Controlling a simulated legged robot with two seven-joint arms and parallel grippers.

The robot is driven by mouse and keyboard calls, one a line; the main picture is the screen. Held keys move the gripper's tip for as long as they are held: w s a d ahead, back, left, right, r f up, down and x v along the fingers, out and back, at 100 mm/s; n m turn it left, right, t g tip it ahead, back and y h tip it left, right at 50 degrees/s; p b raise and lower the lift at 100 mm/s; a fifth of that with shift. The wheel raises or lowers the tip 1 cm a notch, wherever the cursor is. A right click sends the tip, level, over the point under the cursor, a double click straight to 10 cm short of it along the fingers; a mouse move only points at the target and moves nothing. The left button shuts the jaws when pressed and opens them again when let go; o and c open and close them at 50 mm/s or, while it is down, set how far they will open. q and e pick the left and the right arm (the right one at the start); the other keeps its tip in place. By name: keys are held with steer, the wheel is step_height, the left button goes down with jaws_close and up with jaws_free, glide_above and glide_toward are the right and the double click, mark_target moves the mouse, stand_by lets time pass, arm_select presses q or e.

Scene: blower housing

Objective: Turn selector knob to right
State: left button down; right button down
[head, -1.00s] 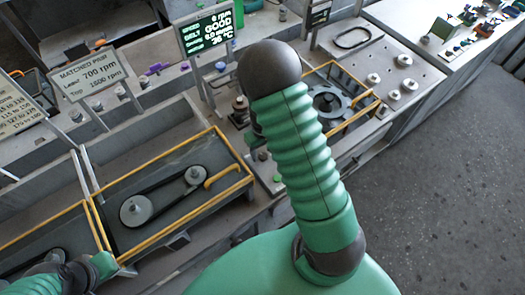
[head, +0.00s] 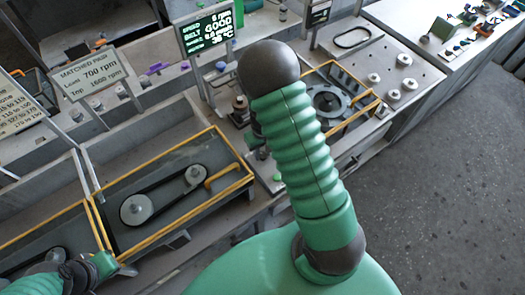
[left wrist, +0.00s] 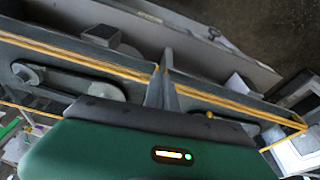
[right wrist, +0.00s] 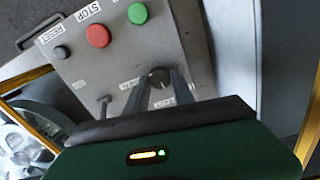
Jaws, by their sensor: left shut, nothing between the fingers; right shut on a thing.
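The black selector knob (right wrist: 158,77) is on a grey control panel (right wrist: 120,65) in the right wrist view. Small labels sit on both sides of it, too blurred to read fully. My right gripper (right wrist: 160,88) is shut on the knob, with one finger on each side. In the head view my arm hides the knob and most of that gripper. My left gripper (left wrist: 165,75) is shut and empty in the left wrist view, above the edge between two yellow-rimmed bays.
The panel also carries a green button (right wrist: 138,13), a red STOP button (right wrist: 98,36), a black RESET button (right wrist: 61,52) and a small toggle lever (right wrist: 104,104). A yellow-edged bay (head: 215,130) holds a belt on two pulleys. A display (head: 208,32) reads BELT GOOD.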

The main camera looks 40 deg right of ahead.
mark_target(263, 154)
steer(key=m, duration=0.4)
steer(key=shift+d+p, duration=0.1)
steer(key=shift+p, duration=0.2)
steer(key=c, duration=1.1)
jaws_free()
steer(key=shift+o, duration=0.2)
steer(key=shift+r, duration=0.1)
steer(key=shift+w+r, duration=0.1)
steer(key=shift+r, duration=0.3)
step_height(263, 154, up, 16)
steer(key=b, duration=0.1)
